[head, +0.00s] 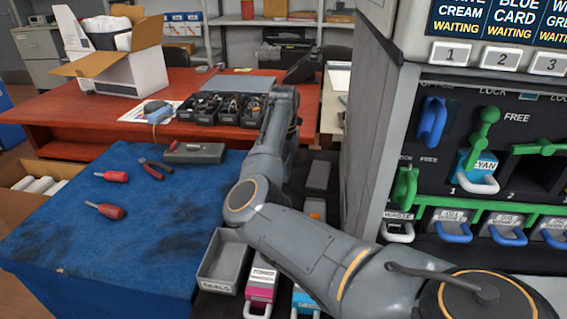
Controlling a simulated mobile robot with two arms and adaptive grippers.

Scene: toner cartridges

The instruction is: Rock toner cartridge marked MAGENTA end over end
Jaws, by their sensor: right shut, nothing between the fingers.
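My left gripper is out of view.
A grey SEALS bin (222,262) stands left of the magenta cartridge. The blue-covered table (120,240) holds screwdrivers, pliers and a grey box (194,153). The machine (375,130) at right has a CYAN cartridge (476,166) in slot 1. The red table (75,115) carries several black bins.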

